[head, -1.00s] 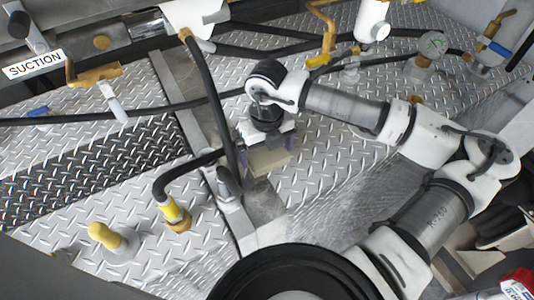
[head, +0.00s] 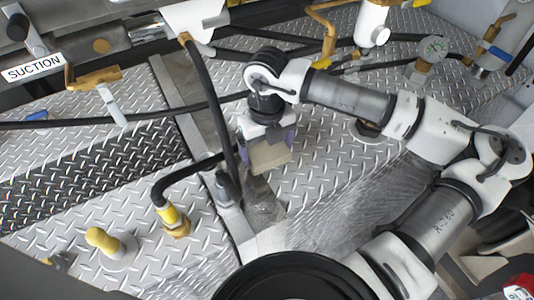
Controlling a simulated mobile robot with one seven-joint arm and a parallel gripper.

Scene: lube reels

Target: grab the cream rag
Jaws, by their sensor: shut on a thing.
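The cream rag (head: 270,155) is a folded, block-like beige piece below the end of my arm, near the middle of the head view. My gripper (head: 268,143) points down and is shut on the rag. The fingers are small in this view and partly hidden by the wrist and the rag. The rag appears just above the diamond-plate floor beside a metal channel; I cannot tell the exact gap.
A black hose (head: 208,95) hangs close on the left of my gripper. A yellow-ended hose fitting (head: 173,220) and a yellow-capped post (head: 103,240) stand at lower left. Pipes and a gauge (head: 434,48) line the back. Diamond plate (head: 325,145) right of the rag is mostly clear.

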